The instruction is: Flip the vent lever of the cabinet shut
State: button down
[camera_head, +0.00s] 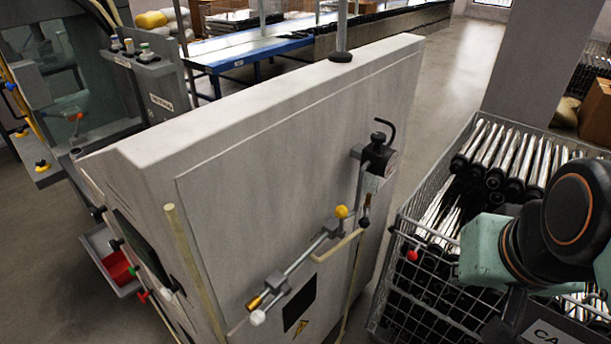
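The cabinet (270,180) is a tall, light grey box in the middle of the view. A dark valve block (378,157) with a black hooked handle on top sits high on its side face. Below it is a lever with a yellow knob (342,212), at a metal rod with brass and white ends. I cannot tell for sure which of these is the vent lever, or whether it is open or shut. My arm shows at the right edge, apart from the cabinet; my gripper is not in view.
A wire crate (403,305) full of shiny pump tubes (510,150) stands right of the cabinet, under and beside my arm. A narrow floor gap separates them. Thin yellowish tubes (190,260) run down the cabinet face. A blue-framed conveyor (250,50) is behind.

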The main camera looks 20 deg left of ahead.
aim_at(257, 318)
jog(key=j+u, duration=0.1)
jog(key=u, duration=0.95)
jog(key=k+j, duration=0.05)
